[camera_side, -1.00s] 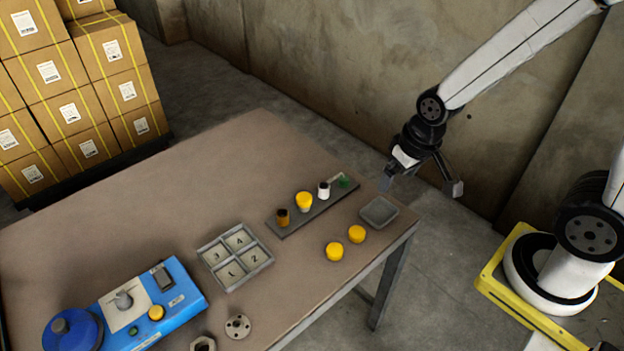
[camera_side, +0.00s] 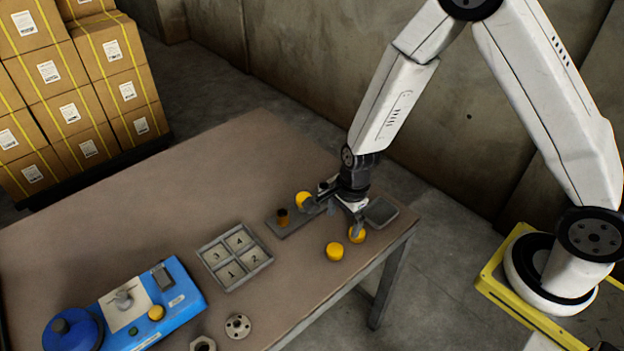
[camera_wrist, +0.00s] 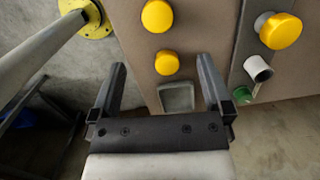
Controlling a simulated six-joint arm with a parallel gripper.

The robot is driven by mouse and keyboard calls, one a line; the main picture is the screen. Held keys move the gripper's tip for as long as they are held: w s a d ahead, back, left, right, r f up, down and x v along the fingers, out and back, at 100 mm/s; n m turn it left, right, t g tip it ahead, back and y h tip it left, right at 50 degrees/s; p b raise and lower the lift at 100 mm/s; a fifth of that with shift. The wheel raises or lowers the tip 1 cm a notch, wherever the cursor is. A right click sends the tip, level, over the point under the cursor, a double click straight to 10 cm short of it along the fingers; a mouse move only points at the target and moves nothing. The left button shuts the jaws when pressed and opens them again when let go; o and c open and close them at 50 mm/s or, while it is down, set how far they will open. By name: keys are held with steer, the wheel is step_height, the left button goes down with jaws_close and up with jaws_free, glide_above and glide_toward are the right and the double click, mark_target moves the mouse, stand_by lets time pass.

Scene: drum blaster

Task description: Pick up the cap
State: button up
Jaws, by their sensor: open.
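Two loose yellow caps lie on the table near its right edge. The one nearer the tray (camera_side: 357,237) is partly covered by a finger in the side view; it also shows in the wrist view (camera_wrist: 167,63), just beyond and between my fingertips. The other cap (camera_side: 334,252) lies to its lower left and also shows in the wrist view (camera_wrist: 157,16). A third yellow cap (camera_side: 302,200) tops a vial in the rack and also shows in the wrist view (camera_wrist: 281,31). My gripper (camera_side: 336,214) is open and empty, pointing down above this area.
The dark rack (camera_side: 286,227) holds an orange-brown vial (camera_side: 283,216), a white vial (camera_wrist: 258,68) and a green one (camera_wrist: 242,95). A small grey tray (camera_side: 381,211) sits at the table corner. A numbered four-compartment box (camera_side: 261,265) and a blue device (camera_side: 187,291) are further left.

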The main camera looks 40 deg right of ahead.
mark_target(335, 249)
steer(key=shift+w+a+f+m, duration=0.1)
steer(key=shift+a+f+m, duration=0.15)
steer(key=shift+f+m, duration=0.55)
steer(key=shift+a+f, duration=0.15)
steer(key=shift+f, duration=1.1)
steer(key=shift+f, duration=0.15)
steer(key=shift+a+f, duration=0.25)
steer(key=shift+f, duration=1)
steer(key=shift+a+f, duration=0.2)
steer(key=shift+f, duration=1)
steer(key=c, duration=1.3)
steer(key=shift+r, duration=0.2)
